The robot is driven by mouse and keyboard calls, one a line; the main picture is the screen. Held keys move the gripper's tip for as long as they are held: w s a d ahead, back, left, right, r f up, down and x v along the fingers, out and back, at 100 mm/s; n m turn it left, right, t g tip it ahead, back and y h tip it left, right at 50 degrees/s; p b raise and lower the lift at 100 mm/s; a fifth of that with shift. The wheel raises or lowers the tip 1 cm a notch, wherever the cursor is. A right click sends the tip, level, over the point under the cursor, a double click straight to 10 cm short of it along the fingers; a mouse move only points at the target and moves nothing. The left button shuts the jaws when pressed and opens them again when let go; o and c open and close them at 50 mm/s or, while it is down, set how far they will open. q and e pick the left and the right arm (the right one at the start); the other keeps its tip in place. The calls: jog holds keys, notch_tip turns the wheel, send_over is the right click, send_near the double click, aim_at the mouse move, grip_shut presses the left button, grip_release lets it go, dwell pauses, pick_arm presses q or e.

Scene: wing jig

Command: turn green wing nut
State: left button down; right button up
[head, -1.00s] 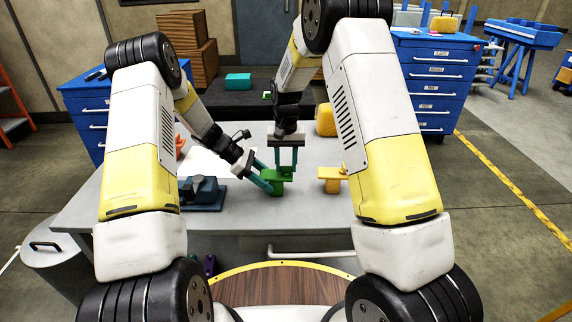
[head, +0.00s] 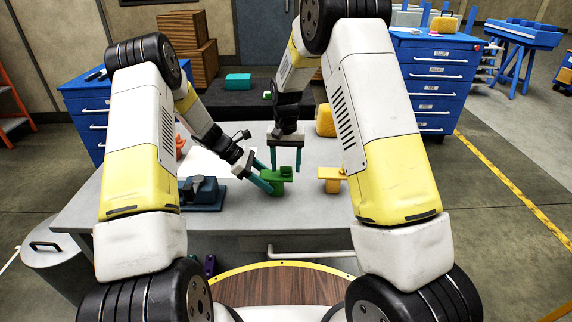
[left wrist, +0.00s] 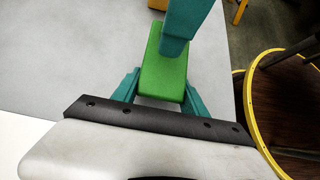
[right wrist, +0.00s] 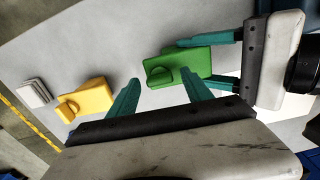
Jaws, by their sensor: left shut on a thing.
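The green block (head: 274,187) sits on the grey table, with the green wing nut (head: 287,173) at its right end. Both show in the right wrist view, the block (right wrist: 188,63) with the rounded nut (right wrist: 160,75) on it. My left gripper (head: 267,180) is shut on the block from the left; the left wrist view shows the block (left wrist: 163,75) between its teal fingers. My right gripper (head: 286,170) points down above the nut, fingers apart and empty. In the left wrist view, a right finger (left wrist: 187,20) hides part of the block's far end.
A yellow block (head: 330,180) with a similar nut stands to the right. A dark blue vise-like tool (head: 203,195) is at left. A yellow rounded object (head: 325,120) stands behind my right gripper. The front of the table is clear.

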notch_tip(320, 180, up, 12)
dwell(0.6)
pick_arm(q)
jog(key=shift+f, duration=0.15)
dwell(0.5)
jog(key=c, duration=0.5)
grip_release()
jog(key=shift+a, duration=0.1)
